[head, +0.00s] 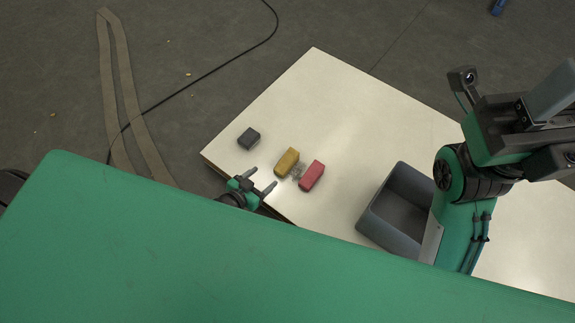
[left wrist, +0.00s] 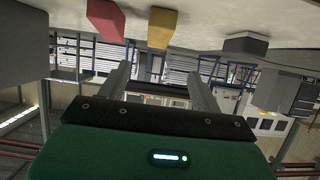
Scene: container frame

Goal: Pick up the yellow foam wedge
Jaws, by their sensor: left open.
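The yellow foam wedge (head: 287,161) lies on the white table (head: 330,120), between a dark grey block and a red block. In the left wrist view the wedge (left wrist: 162,28) shows at the top, above the gap between the fingers. My left gripper (head: 264,178) is open and empty at the table's near left edge, a short way from the wedge and not touching it. Its fingers also show in the left wrist view (left wrist: 157,70). My right arm is at the right, but I cannot make out its gripper.
The dark grey block (head: 248,139) lies to the left. An open grey bin (head: 366,221) stands at the right. The table's far part is clear.

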